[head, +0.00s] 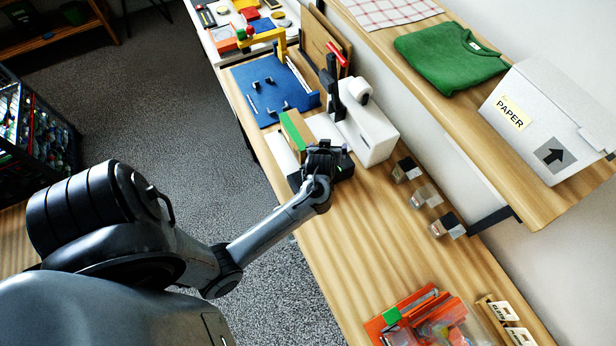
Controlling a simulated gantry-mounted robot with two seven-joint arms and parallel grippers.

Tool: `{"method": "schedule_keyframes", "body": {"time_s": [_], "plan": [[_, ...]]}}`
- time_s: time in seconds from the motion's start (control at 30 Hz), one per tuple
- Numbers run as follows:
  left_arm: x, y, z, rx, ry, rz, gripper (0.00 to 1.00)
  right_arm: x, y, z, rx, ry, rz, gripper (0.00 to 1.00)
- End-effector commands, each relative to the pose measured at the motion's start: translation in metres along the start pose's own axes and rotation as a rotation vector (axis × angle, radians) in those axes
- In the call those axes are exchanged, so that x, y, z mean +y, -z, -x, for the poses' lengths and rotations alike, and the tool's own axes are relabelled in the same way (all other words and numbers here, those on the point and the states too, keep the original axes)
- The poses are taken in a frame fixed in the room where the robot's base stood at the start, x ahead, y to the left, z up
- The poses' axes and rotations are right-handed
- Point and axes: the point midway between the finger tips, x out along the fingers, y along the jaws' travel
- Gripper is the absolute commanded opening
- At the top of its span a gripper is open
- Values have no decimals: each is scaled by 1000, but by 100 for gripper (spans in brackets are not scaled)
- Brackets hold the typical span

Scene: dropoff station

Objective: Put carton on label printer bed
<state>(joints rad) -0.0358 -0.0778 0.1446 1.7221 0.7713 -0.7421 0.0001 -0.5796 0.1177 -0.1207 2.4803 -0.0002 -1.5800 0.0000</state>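A narrow carton with brown and green faces (292,134) is at the middle of the bench. White flat surface shows on both sides of it, apparently the label printer bed (281,157). The white label printer body (371,128) stands just to the right. My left gripper (322,152) is at the near end of the carton, close to it or touching it. Its fingers are dark and small, so I cannot tell whether they are open or shut on the carton. I cannot tell whether the carton rests on the white surface or is above it. My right gripper is not in view.
A blue board (268,92) with small tools lies beyond the carton. Several small blocks (424,196) line the bench's right side. Red-orange packs (425,318) lie nearer. A shelf above holds a green shirt (450,57) and a paper box (535,115). The bench's middle front is clear.

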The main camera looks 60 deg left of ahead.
Motion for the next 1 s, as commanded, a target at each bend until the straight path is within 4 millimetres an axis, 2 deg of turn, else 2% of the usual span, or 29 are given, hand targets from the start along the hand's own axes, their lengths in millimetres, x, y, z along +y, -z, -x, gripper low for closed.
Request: {"method": "schedule_keyframes", "body": {"time_s": [0.1,0.17,0.2,0.3,0.43,0.5,0.6,1.0], "plan": [[19,-36,60,-152,-202,-244,100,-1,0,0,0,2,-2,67],[23,-58,96,-233,-284,-379,100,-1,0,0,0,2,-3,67],[23,-73,120,-284,-328,-468,100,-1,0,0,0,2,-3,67],[14,-104,177,-392,-409,-674,100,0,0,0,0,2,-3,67],[-5,-128,232,-483,-462,-871,100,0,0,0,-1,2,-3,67],[-13,-134,249,-512,-475,-937,100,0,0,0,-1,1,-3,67],[-19,-139,263,-533,-484,-990,100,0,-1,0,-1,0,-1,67],[-20,-136,269,-537,-486,-1002,100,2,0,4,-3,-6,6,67]]}}
